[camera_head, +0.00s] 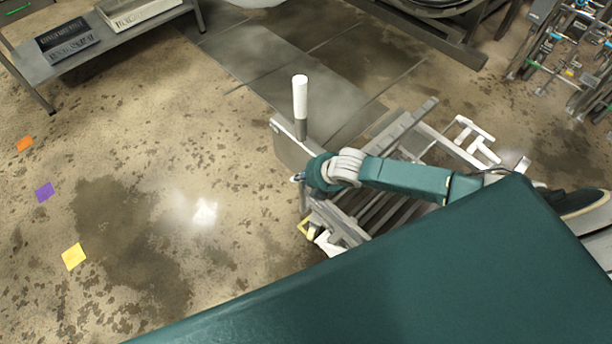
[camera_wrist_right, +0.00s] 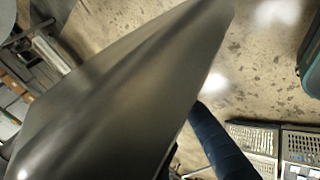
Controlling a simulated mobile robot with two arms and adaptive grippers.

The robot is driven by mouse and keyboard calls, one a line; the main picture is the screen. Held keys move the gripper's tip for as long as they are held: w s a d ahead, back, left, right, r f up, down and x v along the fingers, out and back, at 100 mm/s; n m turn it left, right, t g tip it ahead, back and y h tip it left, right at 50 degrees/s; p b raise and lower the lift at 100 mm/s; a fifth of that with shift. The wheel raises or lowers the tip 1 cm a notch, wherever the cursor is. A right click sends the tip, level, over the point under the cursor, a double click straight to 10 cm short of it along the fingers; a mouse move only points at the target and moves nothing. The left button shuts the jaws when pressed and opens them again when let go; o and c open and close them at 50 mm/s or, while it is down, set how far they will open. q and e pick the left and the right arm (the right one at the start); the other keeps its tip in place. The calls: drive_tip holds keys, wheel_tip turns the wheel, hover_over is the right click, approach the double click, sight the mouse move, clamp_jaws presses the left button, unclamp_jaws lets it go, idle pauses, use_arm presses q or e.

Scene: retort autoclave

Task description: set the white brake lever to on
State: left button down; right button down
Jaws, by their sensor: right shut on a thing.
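An upright post with a white handle (camera_head: 300,97) and a grey lower shaft rises beside a grey metal plate (camera_head: 290,149) on the slatted cart; it looks like the white brake lever. I can read no on or off mark. My right arm reaches in from the right, its wrist beside the plate and below the white handle. Only a small tip of my right gripper (camera_head: 298,177) shows there, apart from the white handle. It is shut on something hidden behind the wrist. A large grey metal surface (camera_wrist_right: 130,90) fills much of the right wrist view. My left gripper is out of view.
The slatted metal cart (camera_head: 405,123) stands under my right arm. A metal bench (camera_head: 95,38) with a tray is at the upper left. Coloured floor markers, one yellow (camera_head: 74,256), lie at the left. The wet floor between is clear.

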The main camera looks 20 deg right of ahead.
drive_tip(key=shift+w+a+r+g+h+p, duration=0.35)
drive_tip(key=shift+w+g, duration=0.25)
drive_tip(key=shift+g, duration=0.3)
drive_tip(key=c, duration=1.6)
unclamp_jaws()
drive_tip(key=shift+s+d+r, duration=0.1)
drive_tip(key=shift+s+r, duration=0.15)
drive_tip(key=shift+r, duration=0.35)
drive_tip(key=shift+v, duration=3.4)
drive_tip(key=shift+c, duration=0.2)
